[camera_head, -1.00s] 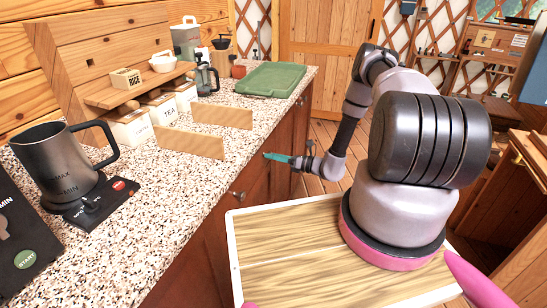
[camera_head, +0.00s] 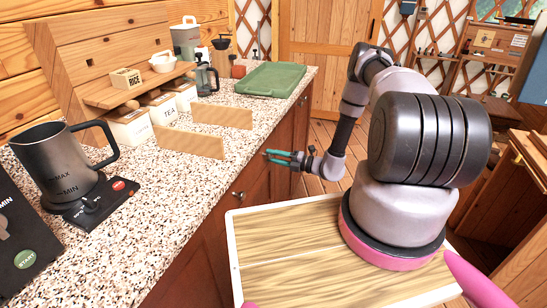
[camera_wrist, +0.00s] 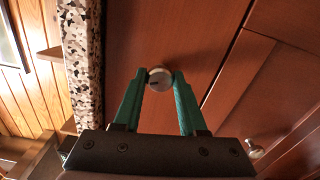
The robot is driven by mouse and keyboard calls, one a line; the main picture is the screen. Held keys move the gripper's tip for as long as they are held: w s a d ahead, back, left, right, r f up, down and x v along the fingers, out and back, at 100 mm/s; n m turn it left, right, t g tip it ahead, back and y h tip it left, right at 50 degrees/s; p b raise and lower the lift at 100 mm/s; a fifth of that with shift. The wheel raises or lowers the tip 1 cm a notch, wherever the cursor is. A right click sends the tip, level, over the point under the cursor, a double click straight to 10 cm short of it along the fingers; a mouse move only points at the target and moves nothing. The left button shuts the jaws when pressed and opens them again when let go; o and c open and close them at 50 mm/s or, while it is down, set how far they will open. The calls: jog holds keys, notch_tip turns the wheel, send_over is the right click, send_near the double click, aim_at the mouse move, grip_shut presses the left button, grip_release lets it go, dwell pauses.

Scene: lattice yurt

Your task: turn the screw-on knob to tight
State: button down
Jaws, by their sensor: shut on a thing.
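The screw-on knob (camera_wrist: 160,78) is a small round pale metal knob with a dark mark on its face, on a reddish-brown cabinet front. In the wrist view it sits between the tips of my gripper's two teal fingers (camera_wrist: 160,84), which are shut on it. In the head view my gripper (camera_head: 268,157) reaches the cabinet front just below the counter edge. The held knob cannot be made out there. Whether the knob is seated flush against the panel is not clear.
A second knob (camera_wrist: 254,149) is on the cabinet to the lower right in the wrist view. The speckled counter (camera_head: 190,208) runs above the cabinet front, bearing a dark kettle (camera_head: 62,165), wooden boards (camera_head: 188,142) and a green tray (camera_head: 270,78).

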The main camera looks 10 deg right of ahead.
jog(key=shift+m, duration=2.2)
jog(key=shift+c, duration=2.3)
grip_release()
jog(key=v, duration=1)
jog(key=shift+s+d, duration=0.25)
jog(key=shift+d, duration=0.1)
